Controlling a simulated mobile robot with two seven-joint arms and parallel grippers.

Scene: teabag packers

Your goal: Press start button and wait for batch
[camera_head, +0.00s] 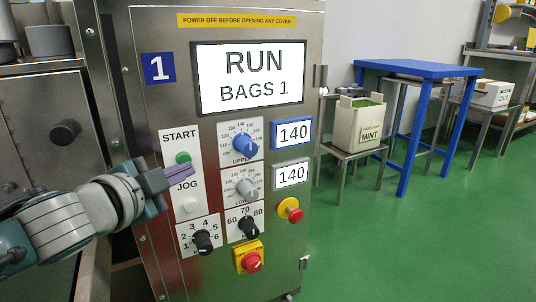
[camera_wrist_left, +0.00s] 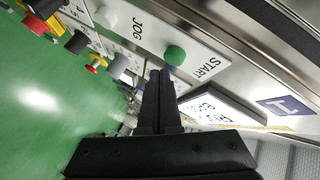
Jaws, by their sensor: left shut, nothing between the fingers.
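The green start button (camera_head: 183,157) sits under the START label on the steel control panel (camera_head: 150,110) of machine 1. It also shows in the left wrist view (camera_wrist_left: 175,55), just beyond my fingertips. The display (camera_head: 250,77) reads RUN, BAGS 1. My left gripper (camera_head: 192,170) is shut and empty, its tips just below the start button in the head view. I cannot tell whether the tips touch the panel. The white jog button (camera_head: 191,205) is below the gripper. My right gripper is not in view.
Dials, a yellow-based red knob (camera_head: 251,262) and a red stop button (camera_head: 290,210) fill the lower panel. A blue table (camera_head: 415,68) and a MINT bin (camera_head: 358,125) on a steel stand (camera_head: 350,153) are at right. Green floor (camera_head: 430,230) is open there.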

